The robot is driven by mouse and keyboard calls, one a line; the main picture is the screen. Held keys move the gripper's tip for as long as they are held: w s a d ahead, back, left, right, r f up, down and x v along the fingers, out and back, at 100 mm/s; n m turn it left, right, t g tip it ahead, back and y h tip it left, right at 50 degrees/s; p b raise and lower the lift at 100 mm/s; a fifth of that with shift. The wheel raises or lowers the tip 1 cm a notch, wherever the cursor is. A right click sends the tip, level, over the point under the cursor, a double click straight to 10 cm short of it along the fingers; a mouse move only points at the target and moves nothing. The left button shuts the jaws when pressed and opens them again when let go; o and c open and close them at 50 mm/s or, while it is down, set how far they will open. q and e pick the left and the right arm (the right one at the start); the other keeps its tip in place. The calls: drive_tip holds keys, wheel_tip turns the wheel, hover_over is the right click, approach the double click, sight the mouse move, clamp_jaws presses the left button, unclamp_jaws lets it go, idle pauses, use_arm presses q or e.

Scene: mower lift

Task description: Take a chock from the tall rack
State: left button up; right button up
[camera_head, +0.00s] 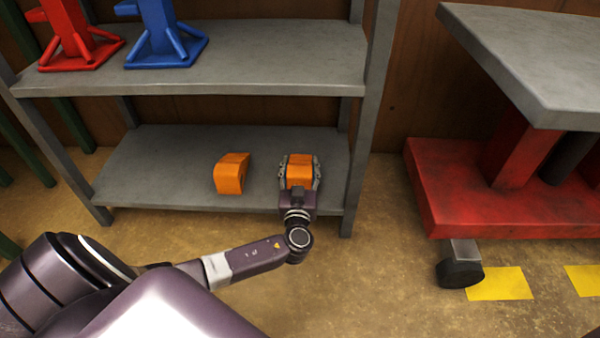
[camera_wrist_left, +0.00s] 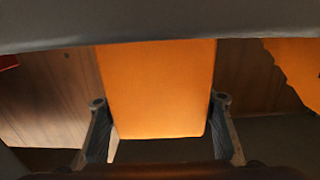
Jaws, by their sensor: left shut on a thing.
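Two orange chocks are at the lowest visible shelf (camera_head: 140,170) of the grey rack. My left gripper (camera_head: 300,172) is shut on the right-hand chock (camera_head: 299,171), with a finger on each side of it. The held chock fills the middle of the left wrist view (camera_wrist_left: 158,90), between the two fingers (camera_wrist_left: 160,128). I cannot tell whether it still touches the shelf. The other chock (camera_head: 231,173) stands on the shelf to the left, apart from the gripper. My right gripper is not in view.
The upper shelf (camera_head: 260,60) holds a red jack stand (camera_head: 72,40) and a blue jack stand (camera_head: 162,38), and it overhangs the chocks. A rack post (camera_head: 368,120) stands close right of the gripper. A red lift table (camera_head: 480,185) on casters stands further right.

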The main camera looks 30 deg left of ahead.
use_arm(q)
clamp_jaws()
drive_tip(key=shift+r, duration=0.1)
drive_tip(key=shift+r, duration=0.1)
